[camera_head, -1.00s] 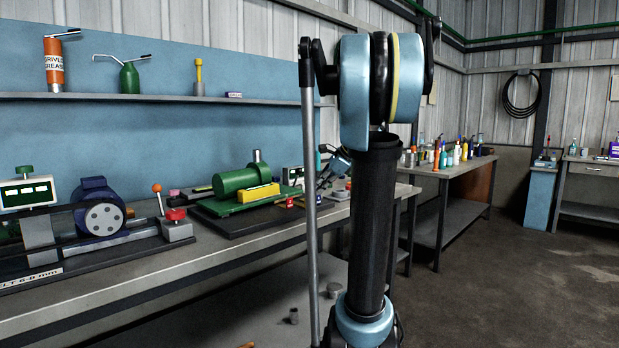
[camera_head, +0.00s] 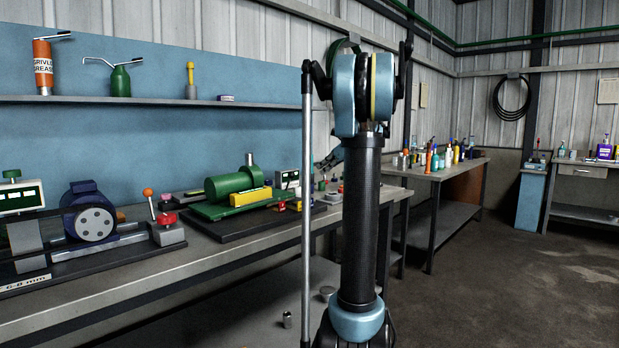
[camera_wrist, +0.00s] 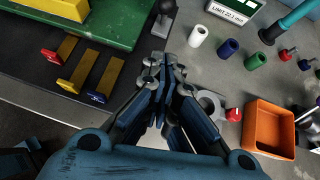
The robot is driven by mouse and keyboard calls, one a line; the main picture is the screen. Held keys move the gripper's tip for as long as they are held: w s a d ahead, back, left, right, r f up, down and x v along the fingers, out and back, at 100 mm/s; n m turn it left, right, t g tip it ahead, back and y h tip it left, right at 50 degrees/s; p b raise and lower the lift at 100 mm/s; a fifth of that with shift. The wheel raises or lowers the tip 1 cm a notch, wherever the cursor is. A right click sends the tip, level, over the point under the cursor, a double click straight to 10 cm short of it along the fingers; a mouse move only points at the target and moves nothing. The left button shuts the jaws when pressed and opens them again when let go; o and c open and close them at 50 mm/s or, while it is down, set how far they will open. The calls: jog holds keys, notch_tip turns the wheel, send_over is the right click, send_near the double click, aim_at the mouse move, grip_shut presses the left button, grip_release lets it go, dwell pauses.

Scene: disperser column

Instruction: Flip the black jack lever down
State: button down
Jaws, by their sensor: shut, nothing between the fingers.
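My gripper (camera_wrist: 164,78) is shut and empty in the wrist view, with its fingertips together over the grey bench top. A black knobbed lever (camera_wrist: 165,10) stands just beyond the fingertips at the top of that view, beside the green plate (camera_wrist: 108,25). It may be the black jack lever, but its top is cut by the frame edge. The fingertips look apart from it. In the head view the green device (camera_head: 232,184) with a yellow block sits on the bench; my arm hides much of the area to its right, and I cannot make out the lever there.
White (camera_wrist: 198,35), blue (camera_wrist: 228,47) and green (camera_wrist: 256,61) small cylinders stand right of the fingertips. An orange tray (camera_wrist: 247,140) and a limit display (camera_wrist: 235,10) are nearby.

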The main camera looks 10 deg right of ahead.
send_near(289, 183)
jog(key=d+f, duration=0.1)
jog(key=s+d+f, duration=0.1)
jog(key=f, duration=0.1)
jog(key=shift+s, duration=0.35)
jog(key=shift+w+a+r, duration=0.2)
jog(key=shift+w+a, duration=0.6)
jog(key=shift+w+a+r, duration=0.1)
jog(key=shift+w+a, duration=0.45)
jog(key=shift+w, duration=0.05)
